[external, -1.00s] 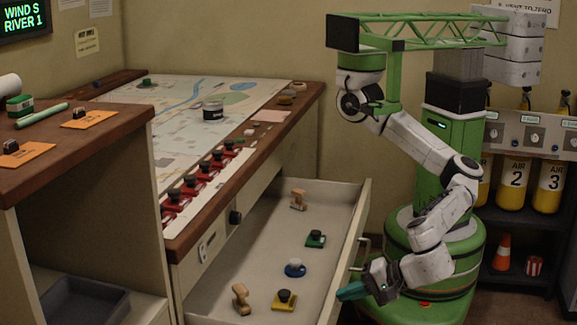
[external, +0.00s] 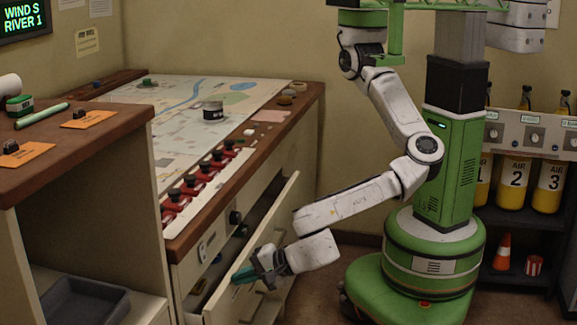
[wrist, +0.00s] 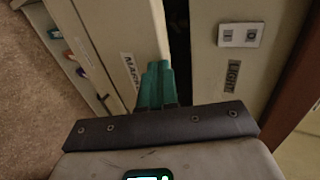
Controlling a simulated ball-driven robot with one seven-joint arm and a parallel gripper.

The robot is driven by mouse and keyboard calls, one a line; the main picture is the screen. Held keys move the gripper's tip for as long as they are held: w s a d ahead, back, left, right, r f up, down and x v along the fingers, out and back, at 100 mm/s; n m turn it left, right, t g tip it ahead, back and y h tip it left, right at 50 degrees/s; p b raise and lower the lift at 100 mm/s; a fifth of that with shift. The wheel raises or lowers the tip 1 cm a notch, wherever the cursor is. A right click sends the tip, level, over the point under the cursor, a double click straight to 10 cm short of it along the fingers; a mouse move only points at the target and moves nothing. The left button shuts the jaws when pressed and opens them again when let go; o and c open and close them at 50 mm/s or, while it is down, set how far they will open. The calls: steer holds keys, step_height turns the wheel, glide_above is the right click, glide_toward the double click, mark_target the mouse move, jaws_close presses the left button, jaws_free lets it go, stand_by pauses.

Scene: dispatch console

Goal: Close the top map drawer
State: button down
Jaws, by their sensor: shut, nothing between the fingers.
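The top map drawer (external: 268,232) is partly open, with a narrow gap between its cream front and the map table. A little of its inside shows, and most of its contents are hidden. In the wrist view its labelled front (wrist: 118,35) stands left of the dark gap. My gripper (external: 243,275) is shut and empty, its green fingers at the near end of the drawer front. In the wrist view my fingertips (wrist: 158,68) are beside the front's edge; I cannot tell whether they touch it.
A switch plate (wrist: 241,35) and a LIGHT label are on the cabinet face. A brown-topped desk (external: 90,150) stands at left. The floor right of the drawer is clear.

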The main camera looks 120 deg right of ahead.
steer(key=shift+w+d+p, duration=0.4)
steer(key=shift+w+d, duration=0.5)
steer(key=shift+w, duration=0.05)
steer(key=shift+s+a, duration=0.1)
steer(key=f+p+v, duration=0.1)
steer(key=v, duration=1.2)
steer(key=shift+s+a+f, duration=0.3)
steer(key=shift+s+a, duration=0.1)
steer(key=shift+a, duration=0.05)
